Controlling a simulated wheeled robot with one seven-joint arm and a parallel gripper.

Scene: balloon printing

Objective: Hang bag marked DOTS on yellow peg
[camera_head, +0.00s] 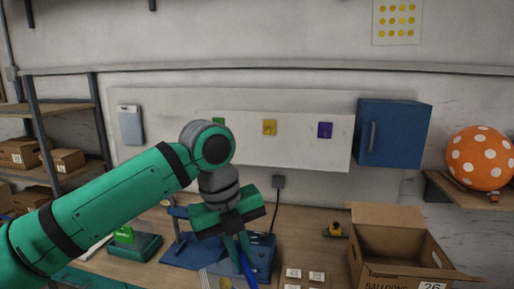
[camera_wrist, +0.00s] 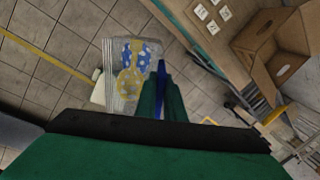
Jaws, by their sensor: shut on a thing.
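A clear bag (camera_wrist: 112,75) with blue and yellow spotted balloons shows in the wrist view, at the fingers. My gripper (camera_wrist: 161,88) is shut on a narrow blue piece (camera_wrist: 160,72), seemingly the bag's top seen edge-on. No DOTS lettering is readable. In the head view my gripper (camera_head: 240,258) points down over the front of the workbench, with the blue piece (camera_head: 249,272) below it; the clear bag (camera_head: 212,278) shows only partly at the bottom edge. The yellow peg (camera_head: 269,128) is on a yellow plate on the white wall board, above and right of my gripper.
A green peg plate (camera_head: 218,122), partly behind my arm, and a purple one (camera_head: 325,130) flank the yellow. A blue cabinet (camera_head: 393,133) is right of the board. An open carton (camera_head: 385,235) and blue device (camera_head: 260,255) stand on the bench (camera_head: 305,225). A spotted orange balloon (camera_head: 480,158) is far right.

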